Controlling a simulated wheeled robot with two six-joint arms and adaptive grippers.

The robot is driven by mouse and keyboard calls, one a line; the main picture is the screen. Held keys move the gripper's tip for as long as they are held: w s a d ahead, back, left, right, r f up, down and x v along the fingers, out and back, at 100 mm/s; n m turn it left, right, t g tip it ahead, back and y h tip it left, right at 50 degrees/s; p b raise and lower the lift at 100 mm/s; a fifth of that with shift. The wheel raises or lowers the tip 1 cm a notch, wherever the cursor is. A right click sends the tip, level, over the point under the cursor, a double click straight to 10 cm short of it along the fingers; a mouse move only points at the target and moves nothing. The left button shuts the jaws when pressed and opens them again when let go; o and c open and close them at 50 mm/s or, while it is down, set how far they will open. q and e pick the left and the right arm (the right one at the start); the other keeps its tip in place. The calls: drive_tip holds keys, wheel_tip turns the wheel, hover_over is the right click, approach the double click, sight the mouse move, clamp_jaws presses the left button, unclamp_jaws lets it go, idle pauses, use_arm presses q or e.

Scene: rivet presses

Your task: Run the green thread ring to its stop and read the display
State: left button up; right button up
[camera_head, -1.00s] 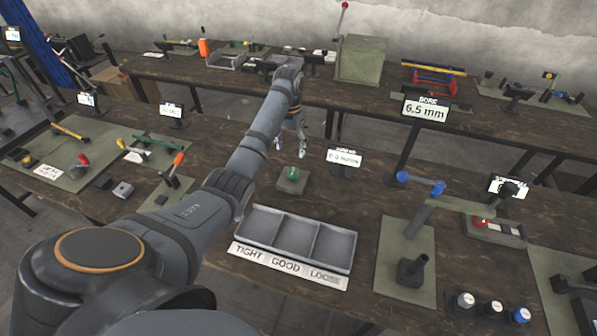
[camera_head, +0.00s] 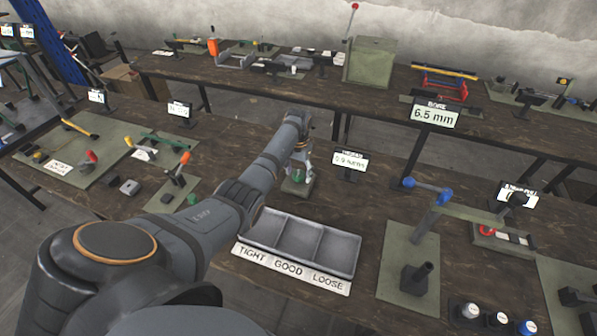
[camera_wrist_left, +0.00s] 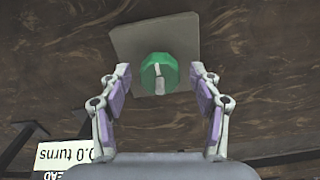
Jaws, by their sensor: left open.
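The green thread ring (camera_wrist_left: 160,73) sits on a square grey-green base plate (camera_wrist_left: 126,42) in the left wrist view. My left gripper (camera_wrist_left: 160,82) is open, its two fingers standing apart on either side of the ring, and I see no contact. In the head view my left gripper (camera_head: 298,170) is over the base plate (camera_head: 297,188) and mostly hides the ring. The display (camera_head: 350,160) stands just right of it; its text is too small to read there. In the left wrist view the display (camera_wrist_left: 75,155) appears upside down and reads 0.0 turns. My right gripper is not in view.
A grey three-part tray (camera_head: 301,242), labelled TIGHT, GOOD and LOOSE, lies in front of the ring. A press with blue-ended handle (camera_head: 428,188) stands to the right. A 6.5 mm bore display (camera_head: 435,114) is behind.

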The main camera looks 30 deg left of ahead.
use_arm(q)
drive_tip(key=shift+c, duration=0.7)
drive_tip(key=c, duration=1)
drive_tip(key=shift+m, duration=0.3)
